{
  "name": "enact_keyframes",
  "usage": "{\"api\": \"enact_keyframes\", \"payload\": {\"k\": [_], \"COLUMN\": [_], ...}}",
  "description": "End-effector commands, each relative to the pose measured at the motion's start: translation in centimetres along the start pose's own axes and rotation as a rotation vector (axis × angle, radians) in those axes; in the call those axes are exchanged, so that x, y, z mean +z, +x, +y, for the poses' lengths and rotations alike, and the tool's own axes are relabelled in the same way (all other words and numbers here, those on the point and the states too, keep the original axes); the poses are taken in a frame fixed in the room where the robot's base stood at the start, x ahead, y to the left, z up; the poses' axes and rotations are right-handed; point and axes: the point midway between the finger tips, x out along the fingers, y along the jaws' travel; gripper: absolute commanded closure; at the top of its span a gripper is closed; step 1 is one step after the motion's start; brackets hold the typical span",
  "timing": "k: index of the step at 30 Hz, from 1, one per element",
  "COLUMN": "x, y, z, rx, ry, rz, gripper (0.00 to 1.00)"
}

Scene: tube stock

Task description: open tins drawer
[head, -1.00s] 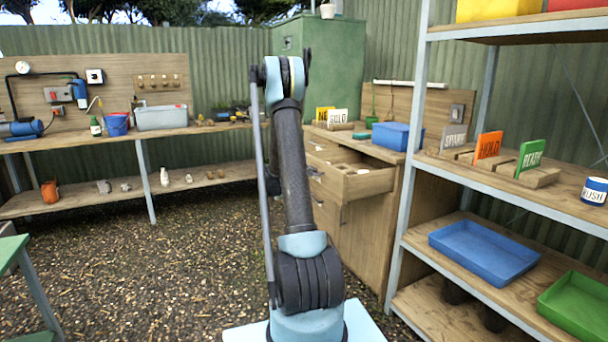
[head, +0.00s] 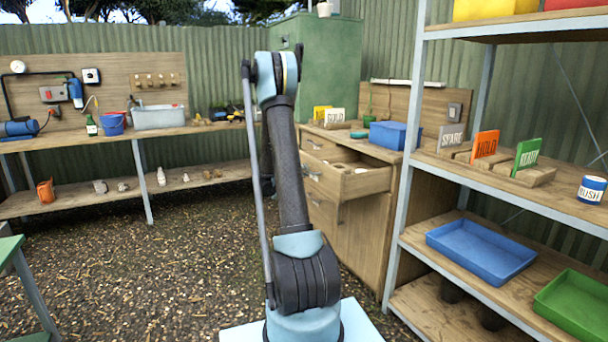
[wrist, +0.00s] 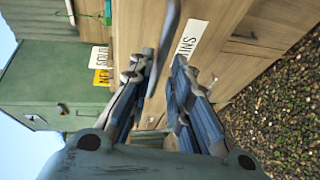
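The wooden drawer cabinet (head: 358,230) stands at the back, right of my arm in the head view. Its upper drawer (head: 366,183) is pulled out. In the wrist view, a wooden front carries a white label reading TINS (wrist: 187,42). A grey bar handle (wrist: 167,40) runs alongside the label. My gripper (wrist: 158,72) has its fingers apart, with the handle passing into the gap between them; contact is not clear. I cannot tell whether the labelled front is the drawer pulled out in the head view. My arm hides the gripper there.
Signs and a blue bin (head: 394,135) stand on the cabinet top. A metal-framed shelf (head: 402,215) with a blue tray (head: 480,250) and a green tray (head: 580,305) is close on the right. A workbench (head: 150,133) runs along the back left. The gravel floor left of my arm is clear.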

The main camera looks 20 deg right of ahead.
Motion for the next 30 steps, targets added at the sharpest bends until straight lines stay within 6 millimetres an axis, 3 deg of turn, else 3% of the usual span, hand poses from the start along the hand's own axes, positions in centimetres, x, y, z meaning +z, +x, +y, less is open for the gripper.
{"api": "enact_keyframes", "payload": {"k": [6,12,18,30], "x": [-0.1,0.1,0.1,0.2], "y": [-4.5,-7.2,-8.5,-8.7], "z": [-0.1,-0.1,-0.1,0.0], "rx": [-0.001,-0.001,-0.001,-0.005], "ry": [-0.001,-0.001,0.000,0.002], "rz": [0.003,0.000,-0.001,-0.002], "gripper": [0.82,0.82,0.82,0.82]}}
